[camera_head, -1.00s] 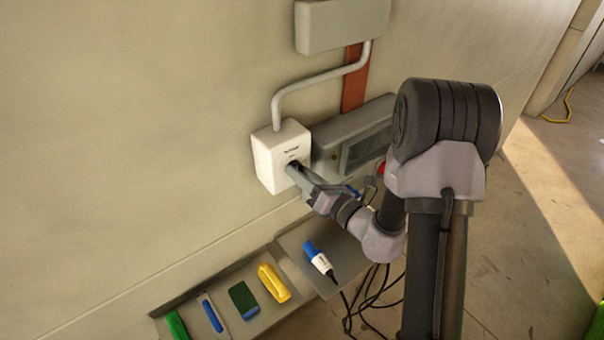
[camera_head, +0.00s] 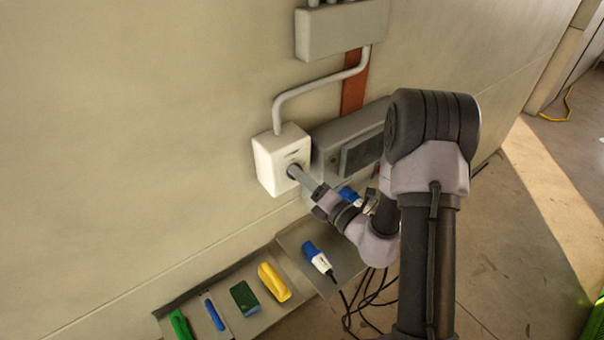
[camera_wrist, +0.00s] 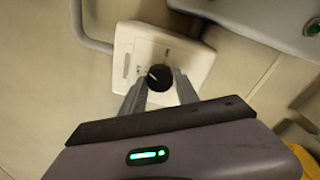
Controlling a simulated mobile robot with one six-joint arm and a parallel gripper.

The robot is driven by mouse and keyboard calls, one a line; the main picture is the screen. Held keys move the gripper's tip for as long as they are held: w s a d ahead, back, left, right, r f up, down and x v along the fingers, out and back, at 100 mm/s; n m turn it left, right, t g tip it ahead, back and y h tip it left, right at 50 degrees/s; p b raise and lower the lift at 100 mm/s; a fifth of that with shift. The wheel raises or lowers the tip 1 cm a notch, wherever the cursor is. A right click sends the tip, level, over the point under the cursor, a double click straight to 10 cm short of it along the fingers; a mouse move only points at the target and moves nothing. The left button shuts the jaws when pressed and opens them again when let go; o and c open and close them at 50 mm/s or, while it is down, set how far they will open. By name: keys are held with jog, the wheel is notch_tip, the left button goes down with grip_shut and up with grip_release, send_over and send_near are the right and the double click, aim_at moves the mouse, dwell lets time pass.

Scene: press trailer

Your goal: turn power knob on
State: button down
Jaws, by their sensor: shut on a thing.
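The power knob is a round black knob (camera_wrist: 159,77) with a white pointer mark, on the face of a white wall box (camera_wrist: 203,58). The box (camera_head: 268,172) also shows on the wall in the head view. My gripper (camera_wrist: 160,86) has one finger on each side of the knob and is shut on it. In the head view my gripper (camera_head: 296,172) reaches the box face from the lower right and hides most of the knob. In the wrist view the pointer mark points to the upper left, and the small print beside the knob is too blurred to read.
A grey panel with a dark screen (camera_head: 361,152) is right of the box. A grey pipe (camera_head: 318,85) runs from the box to an upper grey box (camera_head: 342,32). Below, a tray (camera_head: 262,320) holds a yellow item (camera_head: 273,282) and others; a blue-white plug (camera_head: 317,258) lies beside them.

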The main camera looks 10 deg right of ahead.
jog(key=m+p, duration=0.3)
jog(key=m, duration=0.3)
jog(key=m+t+h+p, duration=0.1)
jog(key=m+p, duration=0.2)
jog(key=m, duration=0.4)
jog(key=shift+a+p, duration=0.1)
jog(key=shift+p, duration=0.2)
jog(key=shift+f+m, duration=0.1)
jog(key=shift+m, duration=0.2)
jog(key=c, duration=0.9)
grip_release()
jog(key=shift+s, duration=0.1)
